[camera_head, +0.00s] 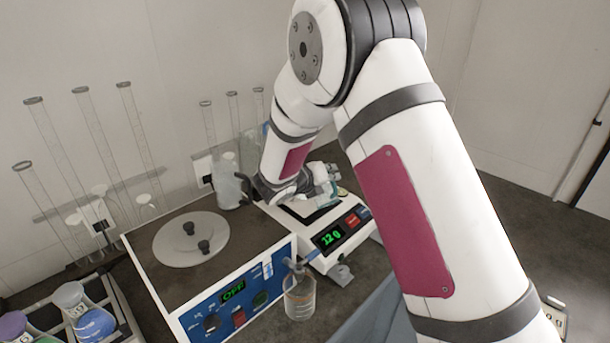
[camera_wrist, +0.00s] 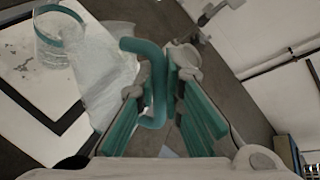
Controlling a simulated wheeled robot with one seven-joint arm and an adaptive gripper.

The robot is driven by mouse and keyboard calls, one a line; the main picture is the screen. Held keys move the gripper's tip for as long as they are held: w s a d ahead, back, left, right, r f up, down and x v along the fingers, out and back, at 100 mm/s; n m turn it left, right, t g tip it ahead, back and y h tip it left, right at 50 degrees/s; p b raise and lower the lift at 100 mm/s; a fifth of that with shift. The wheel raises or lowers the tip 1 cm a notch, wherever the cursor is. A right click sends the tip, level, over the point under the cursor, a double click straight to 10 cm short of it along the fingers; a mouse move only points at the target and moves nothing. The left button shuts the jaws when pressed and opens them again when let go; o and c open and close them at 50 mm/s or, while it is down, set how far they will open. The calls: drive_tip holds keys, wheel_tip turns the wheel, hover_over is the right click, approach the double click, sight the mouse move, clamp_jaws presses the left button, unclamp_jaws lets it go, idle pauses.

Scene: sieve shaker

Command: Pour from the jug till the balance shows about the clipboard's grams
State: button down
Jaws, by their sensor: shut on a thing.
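In the wrist view my gripper (camera_wrist: 163,88) is shut on the teal handle of a clear jug (camera_wrist: 103,78). The jug is tilted beside a clear cup with a teal rim (camera_wrist: 60,38), which stands on the balance's pale pan. Whether anything flows between them cannot be told. In the head view the white balance (camera_head: 318,256) has a green display (camera_head: 328,239) that appears to read 12 g. My gripper is mostly hidden behind my arm, above the pan. A small board at the lower right edge (camera_head: 556,312) may be the clipboard; its writing is not readable.
A blue-fronted sieve shaker (camera_head: 219,300) showing OFF stands left of the balance. A glass bottle (camera_head: 299,299) stands in front. A cloudy container (camera_head: 230,187) stands behind. Tall glass cylinders line the wall, and flasks with coloured contents (camera_head: 95,324) sit at lower left.

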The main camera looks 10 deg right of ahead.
drive_tip(key=shift+w+a+r+n+g, duration=0.1)
drive_tip(key=shift+w+r+n+g, duration=0.25)
drive_tip(key=shift+r, duration=0.25)
idle(1.5)
drive_tip(key=shift+s+d+f+m+t, duration=0.15)
drive_tip(key=shift+s+f+m+t, duration=0.3)
drive_tip(key=shift+f, duration=0.2)
drive_tip(key=shift+s+d+f+m+t, duration=0.15)
drive_tip(key=shift+s+f+m+t, duration=0.2)
drive_tip(key=shift+f, duration=0.25)
